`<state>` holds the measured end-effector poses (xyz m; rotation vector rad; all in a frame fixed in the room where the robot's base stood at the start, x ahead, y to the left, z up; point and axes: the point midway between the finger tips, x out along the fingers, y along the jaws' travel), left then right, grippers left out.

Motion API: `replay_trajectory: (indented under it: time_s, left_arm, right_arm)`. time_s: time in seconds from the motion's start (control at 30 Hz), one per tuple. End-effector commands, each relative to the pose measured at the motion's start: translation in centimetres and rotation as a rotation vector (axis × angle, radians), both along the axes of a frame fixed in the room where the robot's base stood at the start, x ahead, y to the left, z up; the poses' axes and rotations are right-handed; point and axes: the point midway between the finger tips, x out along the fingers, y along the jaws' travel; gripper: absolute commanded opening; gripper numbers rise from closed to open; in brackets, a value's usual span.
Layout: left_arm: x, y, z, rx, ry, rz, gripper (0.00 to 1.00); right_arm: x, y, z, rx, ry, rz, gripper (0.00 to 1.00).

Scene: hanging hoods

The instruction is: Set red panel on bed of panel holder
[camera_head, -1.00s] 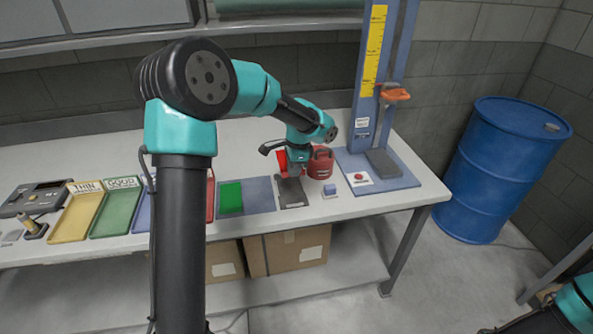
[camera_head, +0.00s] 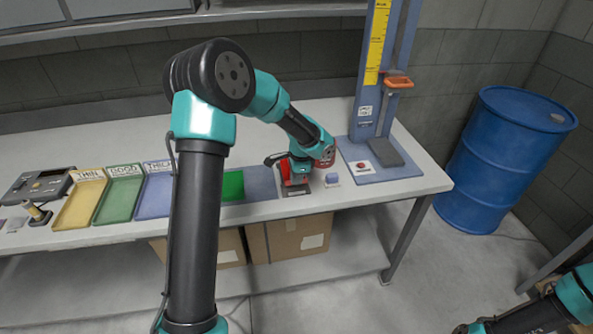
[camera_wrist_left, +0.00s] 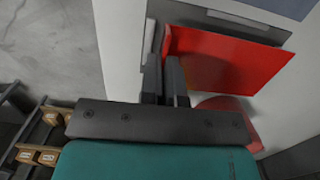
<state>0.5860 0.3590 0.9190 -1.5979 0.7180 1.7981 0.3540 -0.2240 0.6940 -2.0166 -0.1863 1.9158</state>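My left gripper (camera_head: 290,180) is over the front edge of the bench, shut on the edge of a flat red panel (camera_head: 285,171). In the left wrist view the two dark fingers (camera_wrist_left: 164,70) pinch the panel's left edge, and the red panel (camera_wrist_left: 225,58) spreads out to the right. A dark grey plate with a white label, which looks like the panel holder (camera_head: 297,191), lies just below the gripper. Its grey surface also shows beyond the panel in the left wrist view (camera_wrist_left: 190,16). I cannot tell whether panel and holder touch. My right gripper is out of frame.
A green panel (camera_head: 232,186) lies on a blue-grey mat left of the gripper. A red can (camera_head: 327,156) stands close behind it. Sorting trays (camera_head: 120,195) line the left.

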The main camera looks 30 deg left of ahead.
Motion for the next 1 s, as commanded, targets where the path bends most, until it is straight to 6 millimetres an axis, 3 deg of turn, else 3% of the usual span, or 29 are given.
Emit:
replay_trajectory:
  time_s: [0.3,1.0]
  left_arm:
    - [0.0,0.0,-2.0,0.0,0.0,0.0,0.0]
    - [0.0,0.0,-2.3,0.001,0.001,0.0,0.0]
  right_arm:
    - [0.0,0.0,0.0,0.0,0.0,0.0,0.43]
    - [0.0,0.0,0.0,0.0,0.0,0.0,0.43]
